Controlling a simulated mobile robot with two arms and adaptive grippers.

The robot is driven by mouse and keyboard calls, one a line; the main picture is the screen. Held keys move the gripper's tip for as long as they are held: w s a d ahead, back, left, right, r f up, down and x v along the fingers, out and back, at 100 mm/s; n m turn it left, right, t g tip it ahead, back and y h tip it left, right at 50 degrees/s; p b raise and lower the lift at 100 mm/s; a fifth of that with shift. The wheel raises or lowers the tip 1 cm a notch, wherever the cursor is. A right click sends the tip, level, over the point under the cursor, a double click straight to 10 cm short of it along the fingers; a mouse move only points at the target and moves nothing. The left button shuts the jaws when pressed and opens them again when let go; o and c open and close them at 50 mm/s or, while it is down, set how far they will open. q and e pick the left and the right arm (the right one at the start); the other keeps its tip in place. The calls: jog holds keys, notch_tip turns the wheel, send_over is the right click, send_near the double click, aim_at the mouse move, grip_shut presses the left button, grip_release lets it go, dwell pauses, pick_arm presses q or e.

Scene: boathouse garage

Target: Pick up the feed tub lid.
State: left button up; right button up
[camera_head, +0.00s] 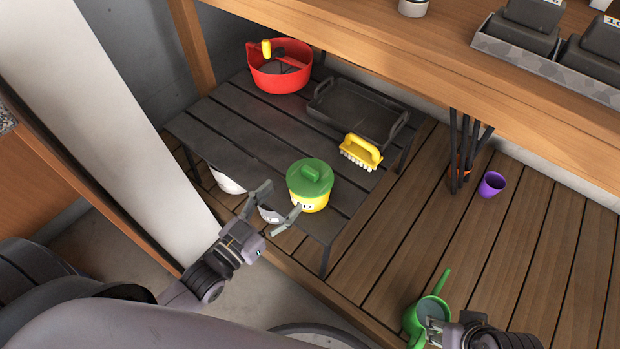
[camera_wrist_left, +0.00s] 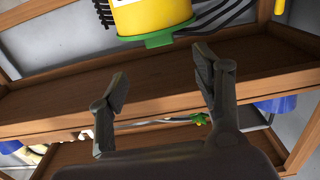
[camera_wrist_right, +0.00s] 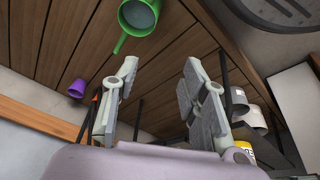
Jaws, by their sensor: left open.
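The green feed tub lid (camera_head: 318,172), with a raised handle, sits on the yellow feed tub (camera_head: 312,202) on the dark slatted table. In the left wrist view, the picture is upside down and the green lid (camera_wrist_left: 158,39) lies beneath the tub (camera_wrist_left: 150,16) at the top edge. My left gripper (camera_head: 278,204) is open and empty, just left of the tub and apart from the lid. My right gripper (camera_wrist_right: 157,75) is open and empty in its wrist view. In the head view it is by the green watering can (camera_head: 433,305), partly cut off by the bottom edge.
The slatted table (camera_head: 225,135) also holds a red basin (camera_head: 278,78), a black tray (camera_head: 350,112) and a yellow brush (camera_head: 361,152). A white post (camera_head: 135,120) rises left of my left arm.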

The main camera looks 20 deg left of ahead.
aim_at(308, 172)
pick_arm(q)
jog(key=x, duration=0.5)
jog(key=shift+w+d+b, duration=0.1)
jog(key=shift+w+b, duration=0.2)
jog(key=shift+b, duration=0.05)
jog(key=shift+x, duration=1.15)
jog(key=b+x, duration=0.1)
jog(key=x, duration=0.1)
jog(key=shift+w+d+f, duration=0.1)
jog(key=shift+w, duration=0.15)
jog(key=shift+w+d, duration=0.1)
jog(key=shift+w, duration=0.3)
pick_arm(e)
jog(key=w, duration=0.1)
jog(key=w+t, duration=0.1)
jog(key=w+a+t, duration=0.1)
jog(key=shift+w+f, duration=0.25)
jog(key=shift+w, duration=0.15)
pick_arm(q)
jog(key=shift+c, duration=0.5)
jog(key=c, duration=1.1)
